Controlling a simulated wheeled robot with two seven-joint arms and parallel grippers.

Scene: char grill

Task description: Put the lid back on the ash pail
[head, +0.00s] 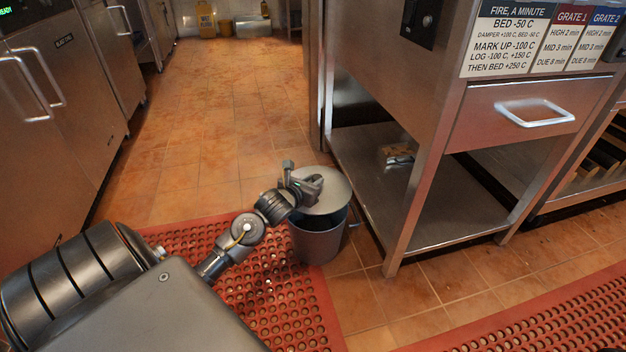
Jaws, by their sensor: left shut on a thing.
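The ash pail (317,244) is a grey metal bucket on the floor, at the edge of the red mat beside the grill stand. The grey round lid (332,187) is over the pail's mouth, tilted, with a dark gap showing below its front edge. My left gripper (312,187) is shut on the lid near its left side. The fingers hide the part they hold, and I cannot tell whether the lid's far edge touches the rim. My right gripper is not in view.
The steel grill stand (398,215), with a low shelf, stands close to the right of the pail. Red perforated mats (270,300) lie at the front. Steel cabinets (60,100) line the left. The tiled aisle (215,120) behind is clear, with a yellow floor sign (207,22) far back.

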